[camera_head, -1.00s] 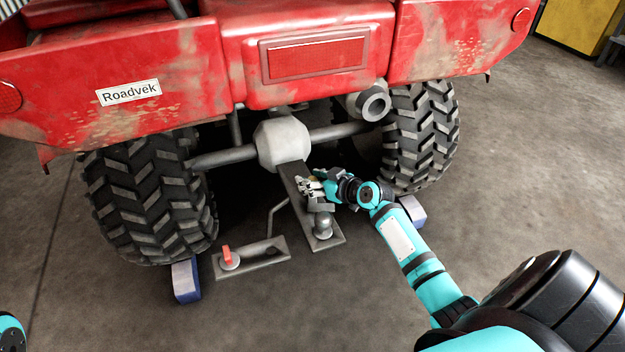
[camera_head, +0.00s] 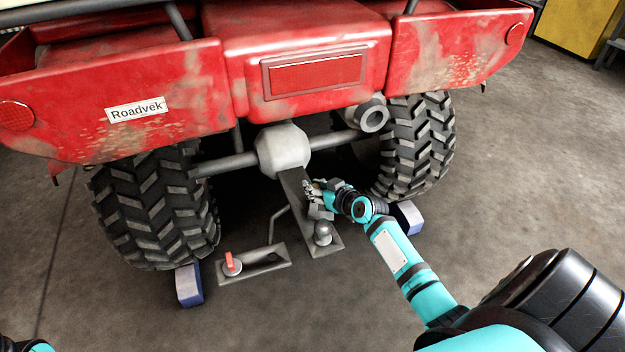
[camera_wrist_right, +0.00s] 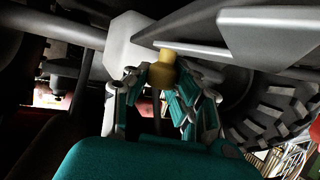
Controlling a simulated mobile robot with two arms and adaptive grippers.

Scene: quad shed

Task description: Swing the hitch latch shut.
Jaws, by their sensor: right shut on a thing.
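The hitch bar (camera_head: 291,190) runs back from under the red quad to a plate with a round tow ball (camera_head: 322,232). My right gripper (camera_head: 312,190) is beside the bar, just above the ball. A grey block (camera_head: 320,210) sits between the hand and the ball. My left gripper is not in view.
A plate with a red lever (camera_head: 231,263) lies left of the ball, with a bent rod (camera_head: 278,222) behind it. Knobbly tyres (camera_head: 155,210) stand on both sides, with blue chocks (camera_head: 189,284). The red bodywork (camera_head: 300,75) overhangs the hitch. The front floor is clear.

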